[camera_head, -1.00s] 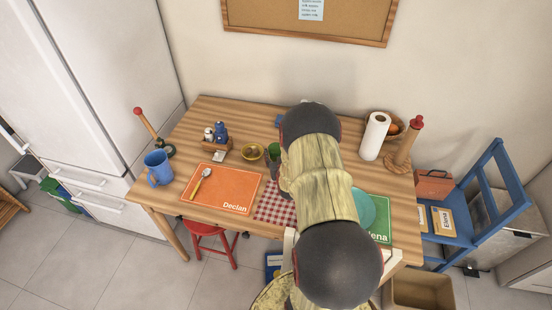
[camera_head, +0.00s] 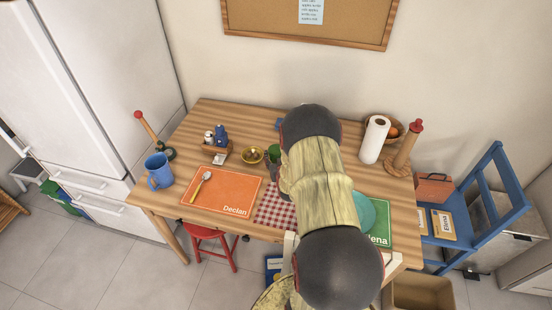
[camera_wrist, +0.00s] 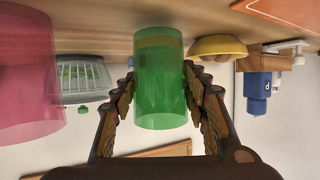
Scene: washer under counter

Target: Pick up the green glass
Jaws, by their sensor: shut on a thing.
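The green glass (camera_wrist: 160,80) is see-through and stands between the two fingers of my gripper (camera_wrist: 162,90) in the wrist view, which shows the scene upside down. The fingers are shut on its sides. Its base is close to the wooden table top (camera_wrist: 110,20); I cannot tell whether it touches. In the head view, a small part of the green glass (camera_head: 274,152) shows beside my arm, which hides most of my gripper.
A yellow bowl (camera_wrist: 216,46) and a wooden caddy with blue and white shakers (camera_head: 217,148) are close by. A paper towel roll (camera_head: 374,139) stands at the back right.

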